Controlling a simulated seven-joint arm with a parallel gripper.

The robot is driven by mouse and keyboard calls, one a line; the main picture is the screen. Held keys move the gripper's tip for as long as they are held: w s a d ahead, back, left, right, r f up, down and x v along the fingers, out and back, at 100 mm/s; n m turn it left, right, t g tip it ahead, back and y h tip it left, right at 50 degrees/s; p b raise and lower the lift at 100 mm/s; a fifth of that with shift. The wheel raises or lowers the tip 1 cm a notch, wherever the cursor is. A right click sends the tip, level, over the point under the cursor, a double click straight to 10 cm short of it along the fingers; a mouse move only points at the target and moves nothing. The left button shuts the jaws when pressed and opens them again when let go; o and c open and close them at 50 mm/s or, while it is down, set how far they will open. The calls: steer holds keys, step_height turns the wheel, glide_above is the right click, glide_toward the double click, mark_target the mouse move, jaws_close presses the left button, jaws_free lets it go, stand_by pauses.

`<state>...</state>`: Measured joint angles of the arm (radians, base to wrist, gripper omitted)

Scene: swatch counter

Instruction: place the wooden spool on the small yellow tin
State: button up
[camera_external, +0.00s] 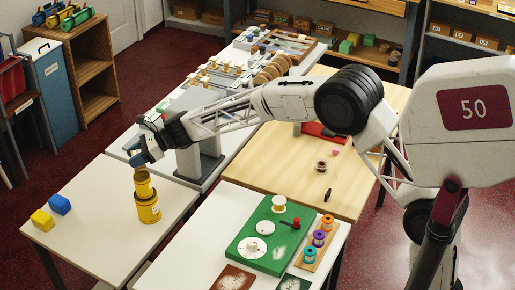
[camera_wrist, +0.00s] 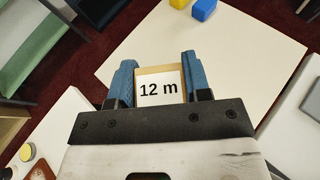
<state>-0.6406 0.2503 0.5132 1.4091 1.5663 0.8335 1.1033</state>
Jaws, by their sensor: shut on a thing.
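My gripper (camera_external: 142,161) is at the left in the external view, pointing down above a stack of two yellow tins. Its blue fingers also show in the wrist view (camera_wrist: 159,66), shut on a tan wooden thing with a white "12 m" label, which I take as the wooden spool (camera_wrist: 159,89). In the external view the spool (camera_external: 140,174) is partly hidden by the fingers. Directly below it is the small yellow tin (camera_external: 145,189), which stands on a larger yellow tin (camera_external: 148,211). I cannot tell whether the spool touches the small tin.
A blue block (camera_external: 59,204) and a yellow block (camera_external: 42,219) lie left of the tins on the white table (camera_external: 85,237). The white table between blocks and tins is clear.

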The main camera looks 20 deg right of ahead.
steer(key=shift+a+f, duration=0.1)
stand_by(0.3)
steer(key=shift+f, duration=1.65)
steer(key=shift+f, duration=0.15)
steer(key=o, duration=0.9)
steer(key=v, duration=1.2)
